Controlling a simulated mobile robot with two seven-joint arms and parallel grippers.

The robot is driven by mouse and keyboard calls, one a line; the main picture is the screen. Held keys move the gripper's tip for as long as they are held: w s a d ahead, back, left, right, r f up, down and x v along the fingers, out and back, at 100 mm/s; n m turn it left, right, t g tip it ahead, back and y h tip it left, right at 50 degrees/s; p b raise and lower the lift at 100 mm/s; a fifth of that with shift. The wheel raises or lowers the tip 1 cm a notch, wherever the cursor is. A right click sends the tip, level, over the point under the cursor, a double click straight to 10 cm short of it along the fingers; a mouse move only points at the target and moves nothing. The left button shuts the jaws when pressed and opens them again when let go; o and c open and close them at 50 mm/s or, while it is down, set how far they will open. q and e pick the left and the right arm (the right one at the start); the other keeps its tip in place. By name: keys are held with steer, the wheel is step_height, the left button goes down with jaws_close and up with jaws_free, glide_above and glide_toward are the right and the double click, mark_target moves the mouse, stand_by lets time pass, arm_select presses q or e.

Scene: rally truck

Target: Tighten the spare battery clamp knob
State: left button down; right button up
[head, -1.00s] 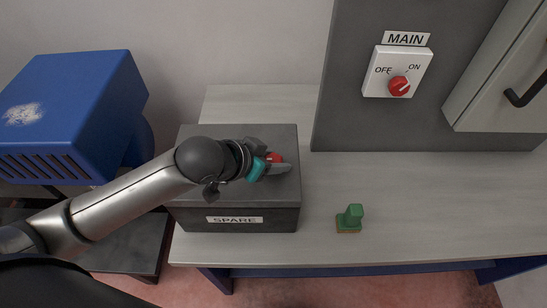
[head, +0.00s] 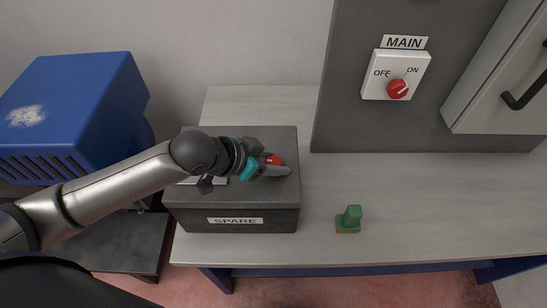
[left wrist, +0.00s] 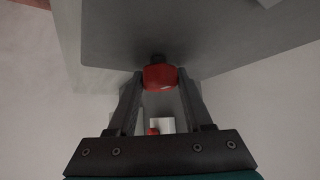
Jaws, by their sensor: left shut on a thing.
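The dark grey spare battery box (head: 190,207), labelled SPARE on its front, sits on the left end of the bench. A red knob (head: 274,159) shows at the right part of its top. My left gripper (head: 279,167) reaches over the box from the left and is shut on the red knob. In the left wrist view the red knob (left wrist: 160,78) sits between the two fingertips, on a short dark stem. The fingers partly cover the knob in the head view. My right gripper is in neither view.
A grey panel with a MAIN switch (head: 397,88) and its red dial stands at the back. A small green object (head: 349,216) on a brown base stands right of the box. A blue machine (head: 72,110) stands at left. The bench's right half is clear.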

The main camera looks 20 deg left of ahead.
arm_select(q)
steer(key=shift+w+a+m+g+h, duration=0.1)
steer(key=shift+m+g+h, duration=0.3)
steer(key=shift+m, duration=0.4)
steer(key=shift+m+g+h+b, duration=0.4)
steer(key=shift+m+g, duration=0.1)
steer(key=shift+m, duration=0.3)
steer(key=m+g+h+b, duration=0.1)
steer(key=m+g+b, duration=0.1)
steer(key=m, duration=0.1)
steer(key=m+g+b, duration=0.2)
steer(key=b, duration=0.1)
steer(key=shift+f+m+h, duration=0.1)
steer(key=shift+m+h, duration=0.3)
steer(key=m+g+b, duration=0.2)
steer(key=m+g, duration=0.1)
steer(key=shift+d+m+b, duration=0.2)
steer(key=shift+m+b, duration=0.1)
steer(key=shift+b, duration=0.05)
steer(key=shift+r+m+g+y+b, duration=0.1)
steer(key=shift+m+g+y+b, duration=0.35)
steer(key=shift+m+g, duration=0.45)
steer(key=shift+r+m+g+y+b, duration=0.1)
steer(key=shift+m+g+y+b, duration=0.15)
steer(key=shift+m+g+b, duration=0.65)
steer(key=shift+m+p, duration=0.3)
steer(key=shift+m, duration=0.1)
steer(key=shift+a, duration=0.1)
steer(key=shift+c, duration=1.5)
jaws_free()
